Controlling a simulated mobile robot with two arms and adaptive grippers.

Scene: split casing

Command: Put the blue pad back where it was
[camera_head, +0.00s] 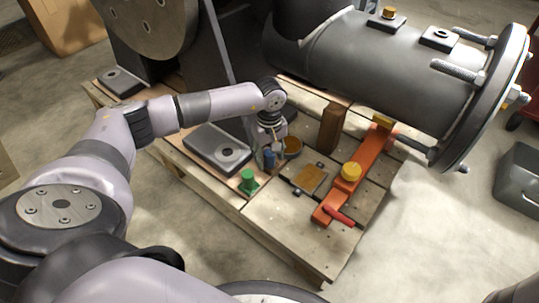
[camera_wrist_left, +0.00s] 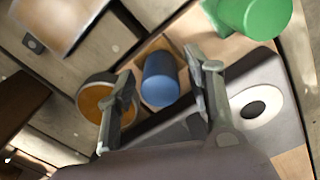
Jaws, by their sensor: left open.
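The blue pad, a short blue cylinder (camera_head: 269,158), stands on the wooden pallet, and it also shows in the left wrist view (camera_wrist_left: 160,80). A small brownish square patch lies around its base. My left gripper (camera_head: 270,141) is over it with its fingers apart. In the left wrist view the two fingers (camera_wrist_left: 162,82) appear on either side of the blue pad, with gaps to both. Nothing is held. Whether the fingertips reach down level with the pad, I cannot tell. My right gripper is not in view.
A round orange-brown dish (camera_wrist_left: 95,101) is close beside one finger. A green knobbed piece (camera_head: 248,181) and a grey plate with a round hole (camera_head: 205,141) are near. An orange bar (camera_head: 345,188) with a yellow knob lies right, below a large grey flanged cylinder (camera_head: 390,62).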

